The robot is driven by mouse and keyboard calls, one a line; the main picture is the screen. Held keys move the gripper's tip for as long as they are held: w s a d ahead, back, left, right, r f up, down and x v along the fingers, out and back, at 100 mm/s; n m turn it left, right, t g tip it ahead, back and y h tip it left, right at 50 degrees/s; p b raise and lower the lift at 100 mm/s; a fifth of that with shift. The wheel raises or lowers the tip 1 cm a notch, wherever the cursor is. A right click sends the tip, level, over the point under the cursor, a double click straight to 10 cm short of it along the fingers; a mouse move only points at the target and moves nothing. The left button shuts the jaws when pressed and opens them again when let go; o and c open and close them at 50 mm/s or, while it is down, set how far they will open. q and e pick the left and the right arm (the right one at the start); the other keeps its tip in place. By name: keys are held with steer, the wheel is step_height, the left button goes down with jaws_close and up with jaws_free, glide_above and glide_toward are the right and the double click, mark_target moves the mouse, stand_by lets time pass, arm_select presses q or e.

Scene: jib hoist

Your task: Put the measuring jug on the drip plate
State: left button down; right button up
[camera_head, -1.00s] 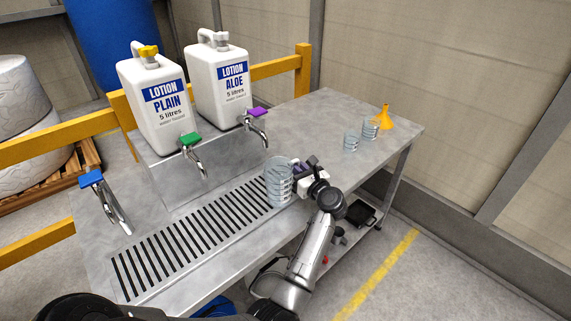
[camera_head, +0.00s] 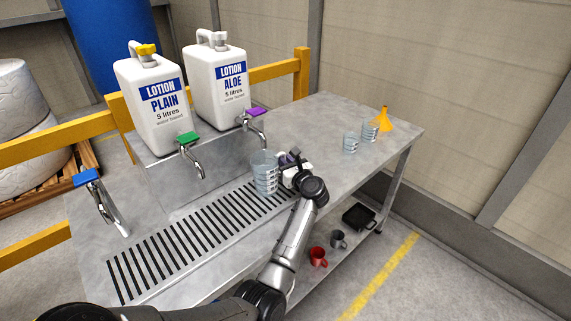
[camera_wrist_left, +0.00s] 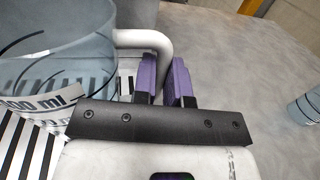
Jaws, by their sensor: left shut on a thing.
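The measuring jug (camera_head: 265,175) is clear, ribbed and upright over the far right end of the slotted drip plate (camera_head: 188,243). I cannot tell whether its base touches the plate. My left gripper (camera_head: 289,160) is on the jug's right side. In the left wrist view, the purple fingers (camera_wrist_left: 166,82) are shut on the handle of the jug (camera_wrist_left: 55,65). Dark slots of the drip plate (camera_wrist_left: 35,150) show below and through it. The jug's base is hidden in that view. My right gripper is not in view.
Two lotion containers, plain (camera_head: 155,100) and aloe (camera_head: 217,85), stand behind the plate, with taps (camera_head: 190,150) reaching over it. Two small beakers (camera_head: 351,142) and an orange funnel (camera_head: 384,118) stand at the right. Mugs (camera_head: 318,257) sit on the lower shelf.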

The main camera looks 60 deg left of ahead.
arm_select(q)
steer(key=shift+r, duration=0.1)
steer(key=shift+a, duration=0.1)
steer(key=c, duration=1.6)
jaws_free()
steer(key=shift+f, duration=0.2)
steer(key=o, duration=0.4)
steer(key=shift+o, duration=0.2)
